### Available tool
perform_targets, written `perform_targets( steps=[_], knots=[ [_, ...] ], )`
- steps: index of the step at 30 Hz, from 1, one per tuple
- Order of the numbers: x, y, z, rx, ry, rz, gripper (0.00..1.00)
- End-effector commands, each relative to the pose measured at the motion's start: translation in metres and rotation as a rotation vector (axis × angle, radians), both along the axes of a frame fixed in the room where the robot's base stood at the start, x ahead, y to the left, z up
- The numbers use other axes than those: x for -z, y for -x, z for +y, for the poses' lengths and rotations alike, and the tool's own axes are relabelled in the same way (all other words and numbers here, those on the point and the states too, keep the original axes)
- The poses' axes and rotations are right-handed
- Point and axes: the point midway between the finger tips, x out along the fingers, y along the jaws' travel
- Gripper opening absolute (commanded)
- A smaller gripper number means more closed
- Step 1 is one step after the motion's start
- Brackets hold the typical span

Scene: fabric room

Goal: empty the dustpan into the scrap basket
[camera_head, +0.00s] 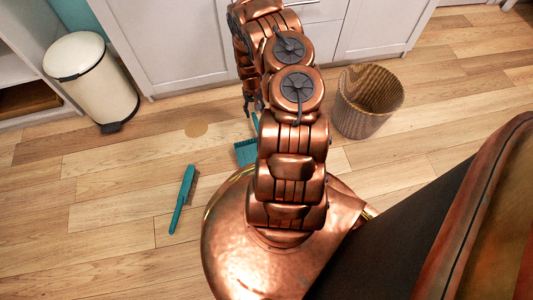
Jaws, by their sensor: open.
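A teal dustpan (245,152) lies on the wooden floor, partly hidden behind my copper arm. A bit of its teal handle shows above it, beside the arm. Whether anything lies in the pan cannot be made out. The scrap basket (368,108), a round woven-looking brown bin, stands upright on the floor right of my arm. Its inside looks empty from here, though the bottom is not clear. My gripper (252,108) hangs at the arm's far end, open, above and beyond the dustpan, apart from it. Part of it is hidden by the arm.
A teal brush (183,198) lies on the floor at left. A cream pedal bin (92,85) with a black-rimmed white lid stands at upper left. White cabinets (170,45) line the back. The floor at left is mostly free.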

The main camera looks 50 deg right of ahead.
Motion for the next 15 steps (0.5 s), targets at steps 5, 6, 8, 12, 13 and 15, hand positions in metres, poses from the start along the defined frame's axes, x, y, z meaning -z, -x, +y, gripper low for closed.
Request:
perform_targets(
  steps=[5, 6, 8, 12, 13, 15],
  knots=[
    [0.026, 0.003, 0.001, 0.002, -0.001, 0.0, 0.52],
    [0.03, 0.003, 0.002, 0.001, -0.001, 0.0, 0.52],
    [0.037, 0.004, 0.002, 0.001, 0.0, -0.001, 0.52],
    [0.051, 0.005, 0.004, 0.001, 0.001, -0.002, 0.52],
    [0.054, 0.006, 0.004, 0.001, 0.001, -0.002, 0.52],
    [0.058, 0.006, 0.004, 0.002, 0.001, -0.002, 0.52]
  ],
)
